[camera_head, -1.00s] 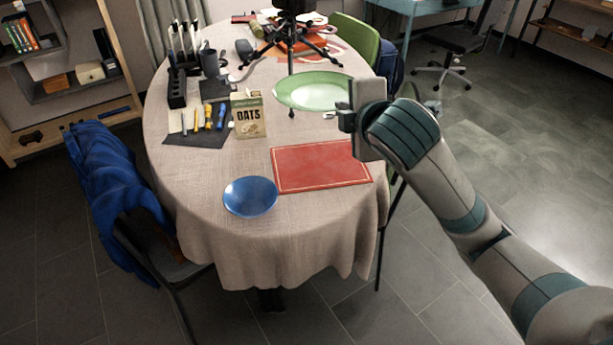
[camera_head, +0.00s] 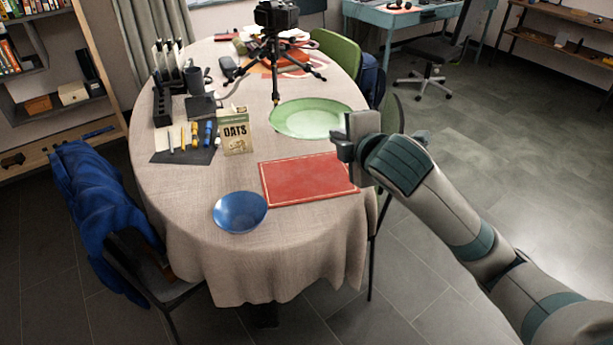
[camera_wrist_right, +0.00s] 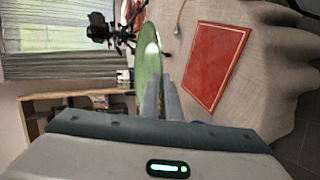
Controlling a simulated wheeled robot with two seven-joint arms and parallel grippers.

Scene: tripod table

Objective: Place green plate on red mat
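The green plate (camera_head: 305,117) is in the head view, beyond the red mat (camera_head: 300,182), with its right rim at my right gripper (camera_head: 342,140). The gripper's fingers close on that rim; the contact is partly hidden. In the right wrist view the plate (camera_wrist_right: 148,68) appears nearly edge-on, running up to the close-set fingers (camera_wrist_right: 161,98), and looks raised off the table. The red mat (camera_wrist_right: 216,62) lies flat and bare to the right in that view. My left gripper is not in view.
A blue bowl (camera_head: 240,212) sits left of the mat on the table (camera_head: 225,265). An oats box (camera_head: 234,138) stands left of the plate. A camera tripod (camera_head: 275,55) stands behind the plate. A dark mat with tools (camera_head: 180,152) lies further left.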

